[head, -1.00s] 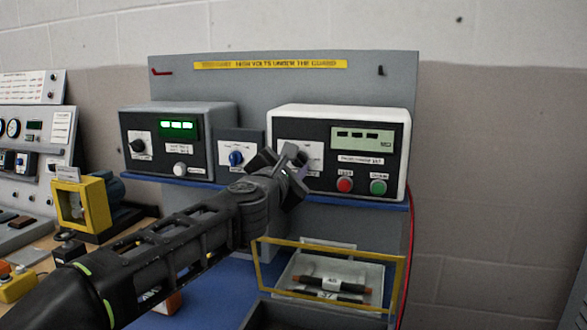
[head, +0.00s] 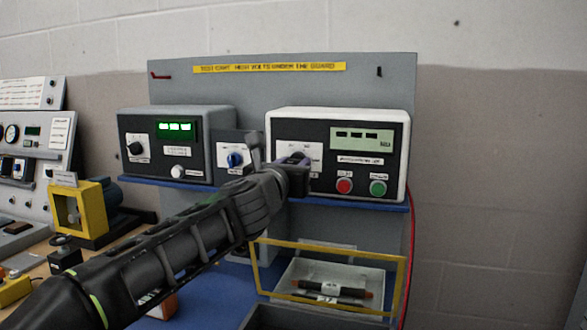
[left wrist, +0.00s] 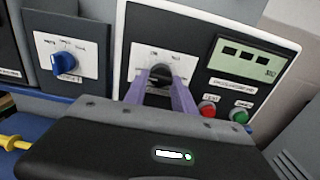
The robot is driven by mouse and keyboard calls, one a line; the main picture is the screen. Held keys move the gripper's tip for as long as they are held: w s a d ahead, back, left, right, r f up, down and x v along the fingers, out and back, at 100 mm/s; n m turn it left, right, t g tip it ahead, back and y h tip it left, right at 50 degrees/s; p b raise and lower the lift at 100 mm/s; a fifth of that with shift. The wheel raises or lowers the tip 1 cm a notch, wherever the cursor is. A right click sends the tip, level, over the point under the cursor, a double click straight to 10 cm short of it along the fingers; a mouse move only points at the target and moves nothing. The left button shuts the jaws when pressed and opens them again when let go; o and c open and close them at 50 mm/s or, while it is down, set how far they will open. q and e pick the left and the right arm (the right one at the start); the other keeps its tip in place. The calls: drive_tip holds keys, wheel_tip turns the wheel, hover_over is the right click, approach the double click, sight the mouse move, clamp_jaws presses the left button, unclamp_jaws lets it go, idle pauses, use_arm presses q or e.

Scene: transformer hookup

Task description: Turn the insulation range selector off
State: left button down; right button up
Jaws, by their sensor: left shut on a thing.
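The insulation tester is a white box (head: 405,158) with a black front panel, at the right of the shelf. Its range selector is a black knob (left wrist: 160,72) on a white plate, seen in the left wrist view. My left gripper (head: 296,160) reaches the panel from the left, and its purple fingers (left wrist: 163,86) are shut on the selector knob from both sides. In the head view the gripper hides most of the knob. The tester's display (head: 362,139) shows dashes. My right gripper is in neither view.
A blue knob (head: 235,159) on a small box sits just left of the tester. A red button (head: 344,186) and a green button (head: 378,188) are to the right of the gripper. A yellow-framed guard (head: 404,275) stands below over a tray. A red cable (head: 411,240) hangs at the right.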

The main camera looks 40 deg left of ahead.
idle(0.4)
use_arm(q)
drive_tip(key=c, duration=1)
unclamp_jaws()
drive_tip(key=shift+c, duration=0.2)
drive_tip(key=v, duration=0.7)
drive_tip(key=shift+s+d+p, duration=0.15)
drive_tip(key=shift+s+p, duration=0.2)
drive_tip(key=shift+s, duration=0.05)
drive_tip(key=shift+f, duration=0.1)
